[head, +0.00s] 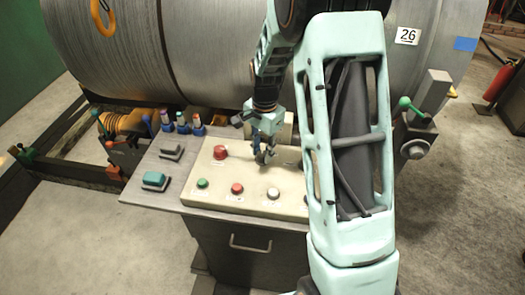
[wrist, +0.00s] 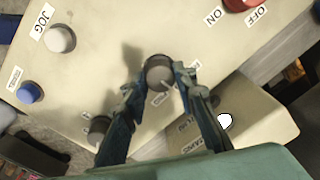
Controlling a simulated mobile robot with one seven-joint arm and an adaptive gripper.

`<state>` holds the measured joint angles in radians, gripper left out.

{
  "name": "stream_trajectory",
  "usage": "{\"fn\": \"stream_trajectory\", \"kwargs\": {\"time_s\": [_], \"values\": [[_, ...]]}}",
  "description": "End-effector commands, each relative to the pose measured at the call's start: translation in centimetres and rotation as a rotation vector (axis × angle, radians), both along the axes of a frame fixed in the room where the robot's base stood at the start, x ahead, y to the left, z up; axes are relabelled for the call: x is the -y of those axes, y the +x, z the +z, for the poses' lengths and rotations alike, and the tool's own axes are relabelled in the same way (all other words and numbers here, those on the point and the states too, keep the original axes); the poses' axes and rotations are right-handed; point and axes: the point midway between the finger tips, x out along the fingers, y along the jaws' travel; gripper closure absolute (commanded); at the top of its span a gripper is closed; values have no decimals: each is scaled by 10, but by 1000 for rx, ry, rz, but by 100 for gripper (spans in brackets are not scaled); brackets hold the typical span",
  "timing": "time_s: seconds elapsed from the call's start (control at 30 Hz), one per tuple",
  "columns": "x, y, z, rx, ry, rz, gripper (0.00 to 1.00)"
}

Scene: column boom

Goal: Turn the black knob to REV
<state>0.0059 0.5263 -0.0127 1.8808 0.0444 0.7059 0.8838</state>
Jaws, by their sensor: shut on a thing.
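A round dark-sided knob with a grey top (wrist: 159,76), which I take for the black knob, stands on the beige control panel (head: 230,203). My gripper (wrist: 158,80) is shut on this knob, one finger on each side, in the wrist view. In the head view my gripper (head: 263,153) is low over the back middle of the panel and mostly hides the knob. A small label by the knob is partly covered by the fingers, so REV cannot be read. A second dark knob (wrist: 98,129) sits beside the left finger, partly hidden by it.
The panel carries a red button (head: 220,152), a green button (head: 202,183), another red button (head: 237,188) and a white button (head: 273,193). A blue button (wrist: 29,93) shows in the wrist view. A large metal drum (head: 190,50) lies behind.

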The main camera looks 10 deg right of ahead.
Motion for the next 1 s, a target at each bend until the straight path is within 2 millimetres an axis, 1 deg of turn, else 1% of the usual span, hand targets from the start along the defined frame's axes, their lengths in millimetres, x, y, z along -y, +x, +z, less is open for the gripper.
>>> {"fn": "stream_trajectory", "kwargs": {"time_s": [0.17,0.7,1.0], "values": [[0,1,-1,2,1,106,98],[0,1,0,1,0,547,98],[0,1,0,0,0,697,98]]}}
